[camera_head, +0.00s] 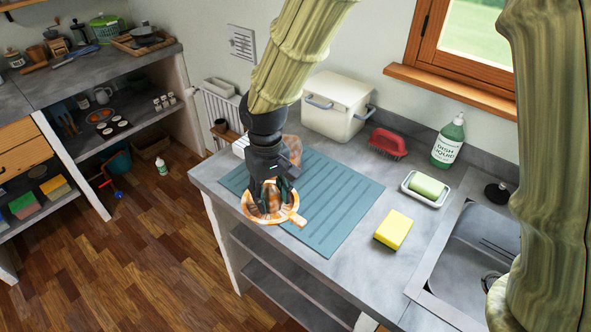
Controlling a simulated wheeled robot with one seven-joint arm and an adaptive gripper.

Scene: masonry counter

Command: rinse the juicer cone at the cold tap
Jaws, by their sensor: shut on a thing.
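My gripper (270,194) points down at the left front of the counter, shut on an amber, see-through juicer cone (262,215) with a rim and a handle-like tab on its right. It is over the front left part of a teal ribbed mat (338,205); I cannot tell whether it touches the mat. My fingers hide part of its middle. The sink (462,250) is at the far right, partly hidden by my arm. No tap can be made out clearly; a small black round fitting (497,193) stands at the sink's back edge.
Another amber piece (293,145) shows behind my gripper. A white bin (337,105) stands behind.

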